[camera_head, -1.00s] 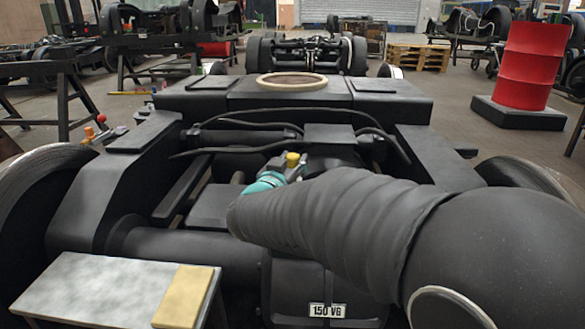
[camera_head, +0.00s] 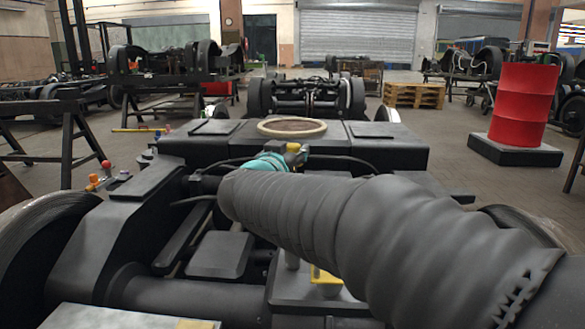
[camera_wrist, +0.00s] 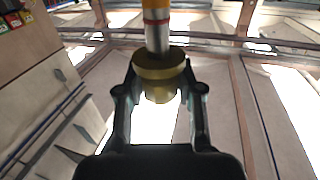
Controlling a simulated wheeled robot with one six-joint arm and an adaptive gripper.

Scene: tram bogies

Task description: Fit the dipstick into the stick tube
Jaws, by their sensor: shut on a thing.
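In the wrist view my gripper (camera_wrist: 158,80) is shut on the dipstick (camera_wrist: 156,66), gripping a brass-coloured collar. In the head view a yellow piece (camera_head: 293,148) shows beside my teal wrist part; my gripper's fingers are mostly hidden there. I cannot tell whether either is the stick tube.
A round-rimmed opening (camera_head: 292,127) lies on the bogie's far crossbeam. Small orange and red knobs (camera_head: 97,180) are at the left. A red drum (camera_head: 522,105) stands on a dark base at the right. The wrist view's background is beams and bright skylights.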

